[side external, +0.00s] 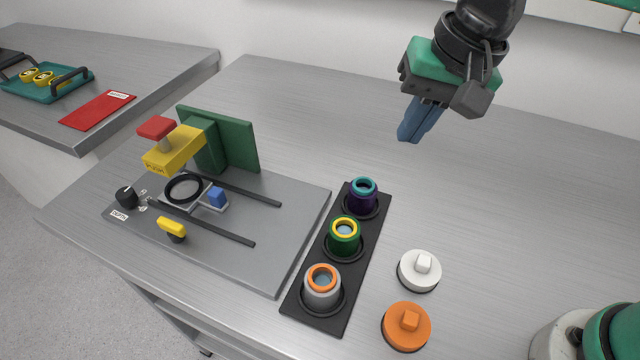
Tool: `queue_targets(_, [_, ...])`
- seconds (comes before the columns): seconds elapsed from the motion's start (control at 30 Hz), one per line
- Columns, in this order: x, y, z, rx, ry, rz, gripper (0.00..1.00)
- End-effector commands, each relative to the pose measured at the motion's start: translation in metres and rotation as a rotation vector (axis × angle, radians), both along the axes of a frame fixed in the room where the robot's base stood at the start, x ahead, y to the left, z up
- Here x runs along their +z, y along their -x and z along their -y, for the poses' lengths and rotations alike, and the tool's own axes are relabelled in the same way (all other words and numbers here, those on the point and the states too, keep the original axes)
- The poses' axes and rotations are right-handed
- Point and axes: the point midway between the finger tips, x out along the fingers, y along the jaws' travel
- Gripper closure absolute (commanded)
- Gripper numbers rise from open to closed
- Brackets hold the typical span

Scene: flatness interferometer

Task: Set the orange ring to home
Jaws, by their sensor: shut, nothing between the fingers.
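An orange ring (323,273) forms the top rim of a grey cylinder (322,292). The cylinder stands upright in the nearest seat of a black rack (318,323). My gripper (408,137) is above the back of the table, right of the rack and well apart from it. Its blue fingers are shut with nothing between them and point down. Any marking of a home position is too small to make out.
A green cylinder with a yellow rim (344,238) and a purple one with a teal rim (363,195) share the rack. White (420,270) and orange (407,327) knobbed caps lie right. A grey instrument plate (262,270) with rails stands left.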

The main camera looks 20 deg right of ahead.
Motion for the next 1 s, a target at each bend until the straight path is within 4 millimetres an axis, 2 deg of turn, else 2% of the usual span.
queue_targets(0.03, [0.005, 0.001, -0.022, -0.036, -0.005, -0.051, 1.0])
queue_targets(0.1, [0.009, 0.007, -0.047, -0.112, -0.002, -0.12, 1.0])
queue_targets(0.2, [0.013, 0.016, -0.076, -0.208, 0.018, -0.195, 1.0])
queue_targets(0.33, [0.015, 0.027, -0.102, -0.301, 0.049, -0.249, 1.0])
queue_targets(0.5, [0.016, 0.034, -0.114, -0.357, 0.069, -0.274, 1.0])
queue_targets(0.87, [0.015, 0.034, -0.114, -0.363, 0.07, -0.275, 1.0])
queue_targets(1.0, [0.006, 0.034, -0.114, -0.363, 0.07, -0.275, 1.0])
